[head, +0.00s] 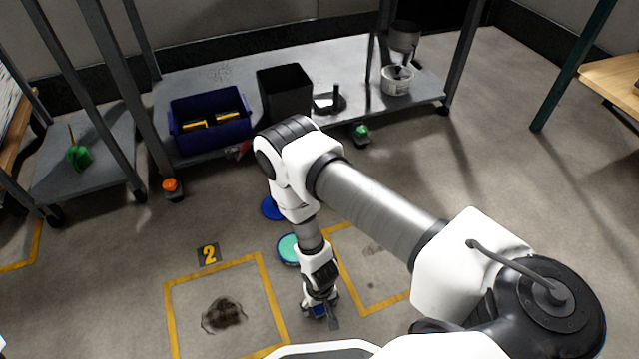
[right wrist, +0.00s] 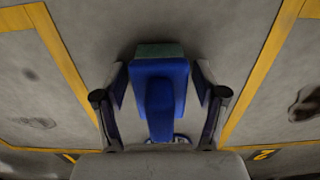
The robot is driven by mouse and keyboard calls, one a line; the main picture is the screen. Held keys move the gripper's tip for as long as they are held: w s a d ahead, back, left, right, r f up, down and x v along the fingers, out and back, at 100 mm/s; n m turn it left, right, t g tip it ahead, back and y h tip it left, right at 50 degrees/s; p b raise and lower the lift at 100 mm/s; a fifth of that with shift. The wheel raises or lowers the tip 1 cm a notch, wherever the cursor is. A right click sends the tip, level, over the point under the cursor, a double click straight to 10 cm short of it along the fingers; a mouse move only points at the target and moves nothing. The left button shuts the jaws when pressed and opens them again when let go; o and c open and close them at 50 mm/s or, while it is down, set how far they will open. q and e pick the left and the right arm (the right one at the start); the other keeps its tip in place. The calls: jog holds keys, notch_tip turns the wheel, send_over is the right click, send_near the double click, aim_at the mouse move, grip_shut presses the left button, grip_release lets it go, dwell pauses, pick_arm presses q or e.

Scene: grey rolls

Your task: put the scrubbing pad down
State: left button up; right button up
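The scrubbing pad (right wrist: 160,90) is a blue block with a raised blue grip and a dark green edge at its top in the right wrist view. My right gripper (right wrist: 160,88) has a finger on each side of it and appears shut on it. In the head view the right gripper (head: 320,308) points down close to the floor, between two yellow-outlined squares, with a bit of the blue pad (head: 319,311) showing. I cannot tell whether the pad touches the floor. My left gripper is not in view.
A teal disc (head: 287,250) and a blue disc (head: 270,209) lie on the floor beyond the gripper. The left square holds a dark stain (head: 224,315), with a number 2 marker (head: 208,254) behind it. A shelf (head: 330,58) at the back carries a blue crate (head: 178,138) and a black bin (head: 284,95).

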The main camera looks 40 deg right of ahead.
jog(key=shift+r, duration=0.1)
notch_tip(320, 180, up, 12)
jog(key=p, duration=0.6)
jog(key=shift+r+p, duration=0.15)
jog(key=shift+p, duration=0.2)
jog(key=s+d+r+n, duration=0.2)
jog(key=s+r, duration=0.6)
jog(key=s, duration=0.1)
jog(key=shift+s+d+r, duration=0.3)
jog(key=shift+s+d, duration=0.1)
